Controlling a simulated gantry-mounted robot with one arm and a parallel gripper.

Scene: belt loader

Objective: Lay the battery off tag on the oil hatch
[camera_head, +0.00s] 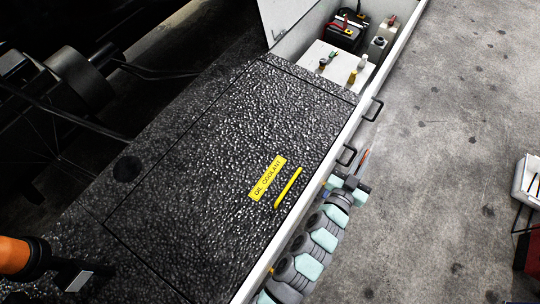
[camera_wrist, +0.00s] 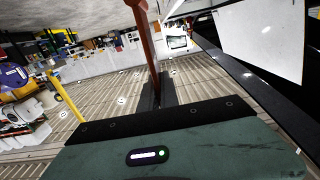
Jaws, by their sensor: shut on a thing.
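The oil hatch is the panel marked "OIL COOLANT" (camera_head: 225,130) in the dark pebbled deck, with a yellow handle (camera_head: 288,188) beside its label. It looks closed, and nothing lies on it. My gripper (camera_head: 361,166) is at the right of the hatch, outside the white edge in the picture. It is shut on a thin reddish thing, which looks like the battery off tag (camera_head: 364,155) seen nearly edge-on. In the wrist view the tag (camera_wrist: 147,42) stands up from the dark fingers of my gripper (camera_wrist: 156,92). Its face and writing cannot be read.
An open compartment behind the hatch holds a black battery (camera_head: 343,35), a white panel with small parts (camera_head: 338,72) and bottles. Black grab handles (camera_head: 374,109) stick out from the white edge (camera_head: 318,174).

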